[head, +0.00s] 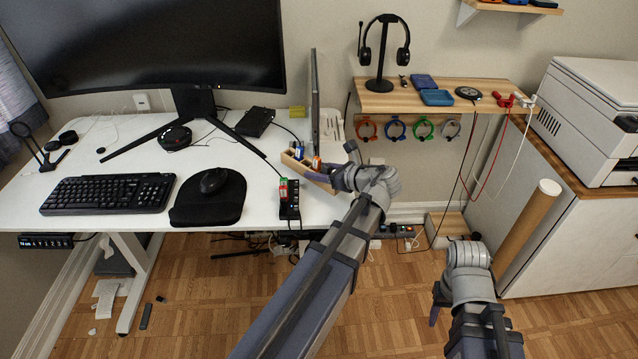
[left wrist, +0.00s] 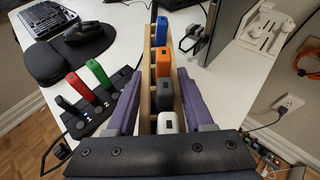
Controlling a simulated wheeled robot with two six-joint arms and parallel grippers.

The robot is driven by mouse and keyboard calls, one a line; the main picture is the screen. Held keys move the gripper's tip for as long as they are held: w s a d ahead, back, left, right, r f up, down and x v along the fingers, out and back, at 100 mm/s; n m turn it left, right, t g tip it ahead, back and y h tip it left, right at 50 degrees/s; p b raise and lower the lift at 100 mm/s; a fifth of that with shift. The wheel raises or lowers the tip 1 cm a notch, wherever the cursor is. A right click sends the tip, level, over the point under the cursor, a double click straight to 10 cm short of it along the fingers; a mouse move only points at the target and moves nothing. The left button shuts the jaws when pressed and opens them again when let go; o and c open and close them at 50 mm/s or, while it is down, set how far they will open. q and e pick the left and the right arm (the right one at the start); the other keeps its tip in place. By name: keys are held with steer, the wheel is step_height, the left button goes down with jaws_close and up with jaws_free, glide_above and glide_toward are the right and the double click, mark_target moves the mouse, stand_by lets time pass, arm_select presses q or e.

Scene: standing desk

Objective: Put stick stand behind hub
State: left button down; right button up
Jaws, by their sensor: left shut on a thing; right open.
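The stick stand (head: 291,158) is a narrow wooden holder with blue, orange, grey and white sticks in a row. In the left wrist view the stand (left wrist: 153,60) runs lengthwise between the purple fingers. My left gripper (head: 333,178) is shut on it at its near end, by the desk's right edge; the fingers partly hide it. I cannot tell whether it touches the desk. The hub (head: 290,211) is a black strip with red and green sticks, at the desk's front edge; it also shows left of the stand in the left wrist view (left wrist: 107,115). My right gripper (head: 438,301) is open and empty, right of the desk.
An upright thin panel (head: 314,95) stands behind the stand. A black box (head: 255,121) and the monitor foot lie behind the hub. The mouse pad (head: 209,207) and keyboard (head: 108,194) are left of the hub. White desk surface (head: 235,155) is clear between monitor foot and hub.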

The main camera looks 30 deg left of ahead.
arm_select(q)
steer(key=shift+f+b, duration=1.2)
steer(key=shift+f, duration=0.35)
steer(key=shift+f, duration=0.1)
steer(key=shift+f, duration=0.15)
steer(key=shift+c, duration=1.4)
jaws_free()
steer(key=shift+r, duration=0.3)
steer(key=p+v, duration=0.4)
steer(key=v, duration=0.6)
steer(key=shift+d+r, duration=0.1)
steer(key=shift+d, duration=0.05)
steer(key=shift+p+v, duration=0.3)
steer(key=shift+v, duration=0.55)
